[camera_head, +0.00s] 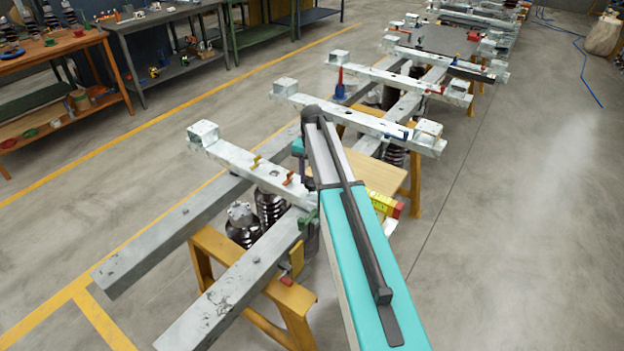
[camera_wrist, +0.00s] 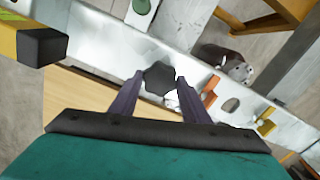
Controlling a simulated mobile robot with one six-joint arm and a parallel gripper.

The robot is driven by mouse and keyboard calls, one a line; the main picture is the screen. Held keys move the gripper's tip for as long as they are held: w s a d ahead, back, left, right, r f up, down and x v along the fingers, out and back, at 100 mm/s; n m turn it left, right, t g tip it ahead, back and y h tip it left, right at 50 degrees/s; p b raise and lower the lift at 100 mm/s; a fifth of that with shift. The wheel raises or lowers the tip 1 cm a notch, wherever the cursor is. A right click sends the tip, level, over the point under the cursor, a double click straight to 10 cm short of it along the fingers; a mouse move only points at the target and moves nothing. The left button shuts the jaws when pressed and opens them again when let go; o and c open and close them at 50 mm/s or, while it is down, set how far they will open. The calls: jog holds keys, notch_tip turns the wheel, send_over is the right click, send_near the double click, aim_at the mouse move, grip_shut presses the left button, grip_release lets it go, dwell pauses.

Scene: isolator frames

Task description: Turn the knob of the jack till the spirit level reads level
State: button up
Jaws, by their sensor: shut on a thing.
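The jack's knob (camera_wrist: 159,77) is a dark, lobed disc seen from above in the wrist view. My gripper (camera_wrist: 158,86) has its two purple fingers on either side of the knob and is shut on it. A small white part shows beside the knob, and the rest of the jack is hidden. The spirit level (camera_head: 382,203) is a yellow bar with a red end, partly behind my teal arm in the head view. A yellow bar with a dark end block (camera_wrist: 42,46), probably the level, shows at the wrist view's left. Its bubble cannot be read. My arm hides the knob in the head view.
A pale steel crossbeam (camera_head: 235,160) bears an orange clip (camera_wrist: 209,91) and a yellow clip (camera_wrist: 265,122) near the knob. A wooden board (camera_head: 378,174) lies beyond my arm. Yellow trestles (camera_head: 228,258) and dark insulators (camera_head: 243,229) stand below. Floor at the right is clear.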

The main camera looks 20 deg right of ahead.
jog(key=shift+s+f+m, duration=0.2)
jog(key=shift+m, duration=0.1)
jog(key=o, duration=1)
jog(key=shift+w, duration=0.1)
jog(key=shift+o, duration=0.2)
jog(key=shift+r, duration=0.1)
jog(key=shift+r, duration=0.1)
notch_tip(320, 180, up, 14)
jog(key=b, duration=0.2)
jog(key=shift+f+b, duration=0.2)
jog(key=shift+b, duration=0.2)
